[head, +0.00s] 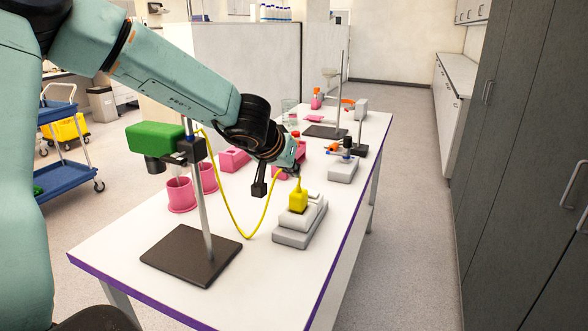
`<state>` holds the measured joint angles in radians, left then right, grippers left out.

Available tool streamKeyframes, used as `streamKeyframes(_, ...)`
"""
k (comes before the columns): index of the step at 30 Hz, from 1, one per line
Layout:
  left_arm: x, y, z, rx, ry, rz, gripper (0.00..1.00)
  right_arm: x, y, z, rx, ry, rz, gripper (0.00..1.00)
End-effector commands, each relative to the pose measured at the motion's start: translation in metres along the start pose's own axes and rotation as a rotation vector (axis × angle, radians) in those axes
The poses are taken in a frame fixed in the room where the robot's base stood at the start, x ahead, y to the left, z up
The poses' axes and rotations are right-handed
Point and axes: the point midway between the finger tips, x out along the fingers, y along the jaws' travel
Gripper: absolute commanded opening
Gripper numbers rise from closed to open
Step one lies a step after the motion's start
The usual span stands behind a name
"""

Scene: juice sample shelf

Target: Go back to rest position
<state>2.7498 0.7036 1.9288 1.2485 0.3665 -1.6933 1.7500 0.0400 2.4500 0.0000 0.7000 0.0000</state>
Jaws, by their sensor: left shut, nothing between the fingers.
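My left arm (175,78) comes in from the upper left and reaches out over the white lab table. My left gripper (281,174) is at its end, low over the middle of the table. It is shut and holds nothing. It is just behind and left of a yellow block (298,201) that sits on a grey-white stepped base (300,225). I cannot tell whether the gripper touches anything near it. My right gripper is not in view.
Left of the gripper, a stand (192,256) holds a green box (155,138), with a yellow cable hanging in a loop. Pink cups (181,194) stand behind it. Farther back are another stand (325,131) and a small grey device (343,168). The table's front right is clear.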

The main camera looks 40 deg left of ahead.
Motion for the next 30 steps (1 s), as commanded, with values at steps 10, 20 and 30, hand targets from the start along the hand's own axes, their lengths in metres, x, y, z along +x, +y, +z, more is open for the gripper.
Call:
streamKeyframes(10, -0.002, 0.000, -0.003, 0.000, 0.000, 0.000, 0.00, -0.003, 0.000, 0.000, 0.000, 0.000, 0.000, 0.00)
streamKeyframes(20, -0.033, 0.003, -0.034, 0.000, 0.001, 0.000, 0.00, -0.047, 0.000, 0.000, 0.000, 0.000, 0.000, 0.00)
streamKeyframes(30, -0.056, 0.006, -0.056, 0.000, 0.000, 0.000, 0.00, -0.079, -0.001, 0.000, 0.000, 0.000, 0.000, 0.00)
